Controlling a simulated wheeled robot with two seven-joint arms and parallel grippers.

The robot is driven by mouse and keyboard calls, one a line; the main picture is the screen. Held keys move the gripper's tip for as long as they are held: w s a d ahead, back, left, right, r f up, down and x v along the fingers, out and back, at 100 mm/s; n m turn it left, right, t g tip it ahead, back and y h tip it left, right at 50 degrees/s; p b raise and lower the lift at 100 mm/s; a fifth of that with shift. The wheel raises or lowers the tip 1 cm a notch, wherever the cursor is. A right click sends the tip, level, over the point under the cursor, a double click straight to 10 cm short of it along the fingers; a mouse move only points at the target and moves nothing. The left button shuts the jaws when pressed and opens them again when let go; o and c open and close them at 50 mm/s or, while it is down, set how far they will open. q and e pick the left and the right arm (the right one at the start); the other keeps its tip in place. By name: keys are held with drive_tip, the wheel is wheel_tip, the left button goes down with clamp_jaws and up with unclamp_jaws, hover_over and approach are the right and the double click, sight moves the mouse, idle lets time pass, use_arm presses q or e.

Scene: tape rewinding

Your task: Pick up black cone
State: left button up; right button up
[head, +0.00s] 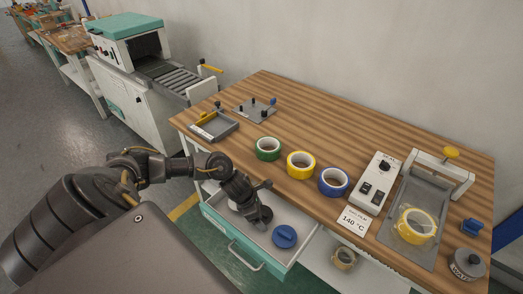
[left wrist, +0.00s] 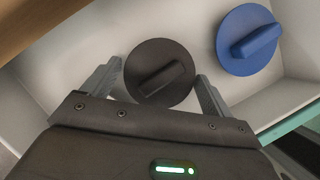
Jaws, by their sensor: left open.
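The black cone shows in the left wrist view as a round black disc with a raised bar handle (left wrist: 159,73), lying in an open drawer (head: 222,228). My left gripper (head: 262,216) reaches down into the drawer. In the left wrist view, its open fingers (left wrist: 155,85) stand on either side of the black cone; whether they touch it I cannot tell. In the head view the gripper largely hides the black cone. A blue cone of like shape (head: 285,236) lies to its right in the drawer and also shows in the left wrist view (left wrist: 248,40). My right gripper is not in view.
The wooden table (head: 320,130) above the drawer holds green (head: 268,148), yellow (head: 301,165) and blue (head: 333,181) tape rolls, a control box (head: 372,184) and a grey press (head: 413,225). The drawer walls and the table edge are close to my left gripper.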

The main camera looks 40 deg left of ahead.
use_arm(q)
drive_tip(key=shift+c, duration=0.4)
drive_tip(key=c, duration=0.7)
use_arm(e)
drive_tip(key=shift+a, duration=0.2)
use_arm(q)
drive_tip(key=shift+r, duration=0.4)
drive_tip(key=s+a+r+b, duration=0.5)
drive_tip(key=s+a+r, duration=0.4)
drive_tip(key=r, duration=0.3)
drive_tip(key=shift+s+a, duration=0.25)
drive_tip(key=shift+s, duration=0.35)
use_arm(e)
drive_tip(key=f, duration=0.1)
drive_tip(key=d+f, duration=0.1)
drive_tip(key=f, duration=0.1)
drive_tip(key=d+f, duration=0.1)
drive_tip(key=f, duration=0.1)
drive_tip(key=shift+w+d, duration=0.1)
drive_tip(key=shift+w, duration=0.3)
